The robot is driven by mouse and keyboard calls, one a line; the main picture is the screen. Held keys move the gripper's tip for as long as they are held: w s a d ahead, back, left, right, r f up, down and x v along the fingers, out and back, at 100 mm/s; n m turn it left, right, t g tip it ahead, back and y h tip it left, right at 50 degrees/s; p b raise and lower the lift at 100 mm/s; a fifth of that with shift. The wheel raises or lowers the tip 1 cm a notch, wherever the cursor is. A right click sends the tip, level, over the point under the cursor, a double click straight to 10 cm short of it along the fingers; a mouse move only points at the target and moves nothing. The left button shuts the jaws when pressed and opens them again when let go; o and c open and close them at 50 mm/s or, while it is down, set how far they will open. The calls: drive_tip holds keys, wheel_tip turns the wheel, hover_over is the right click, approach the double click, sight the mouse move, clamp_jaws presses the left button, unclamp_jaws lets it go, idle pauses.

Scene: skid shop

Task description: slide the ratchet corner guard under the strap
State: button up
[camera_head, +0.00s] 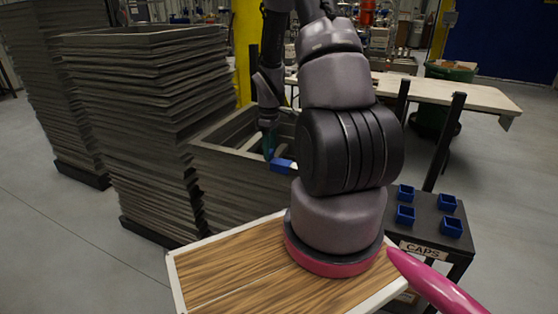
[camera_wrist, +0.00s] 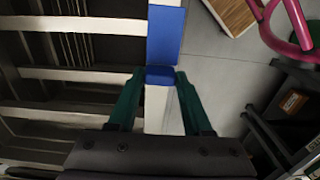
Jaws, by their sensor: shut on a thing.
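A blue piece, which looks like the corner guard (camera_head: 283,165), is at the top edge of the grey slatted crate (camera_head: 225,165) in the head view. In the wrist view the blue guard (camera_wrist: 161,75) is between the two green fingertips of my gripper (camera_wrist: 160,78), which is shut on it. A long flat blue part (camera_wrist: 165,35) extends beyond the fingertips, in line with a pale upright bar (camera_wrist: 158,110) of the crate. My gripper in the head view (camera_head: 268,140) is partly hidden by my arm. I cannot make out the strap for sure.
A small black stand (camera_head: 425,235) marked CAPS holds several blue cups (camera_head: 405,215). Tall stacks of grey frames (camera_head: 140,120) stand to the left. A wood-topped surface (camera_head: 230,265) is at the front. A pale workbench (camera_head: 450,92) is behind right. Grey floor is open at left.

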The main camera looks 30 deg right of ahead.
sight(281, 161)
drive_tip(key=shift+s+d, duration=1.25)
drive_tip(key=shift+s, duration=0.3)
drive_tip(key=shift+s+d, duration=0.1)
drive_tip(key=shift+s, duration=0.05)
drive_tip(key=shift+s+d, duration=1.15)
drive_tip(key=shift+s, duration=0.3)
drive_tip(key=shift+s+d, duration=1.25)
drive_tip(key=shift+s, duration=0.3)
drive_tip(key=shift+s+d, duration=0.15)
drive_tip(key=shift+s, duration=0.05)
drive_tip(key=o, duration=1.1)
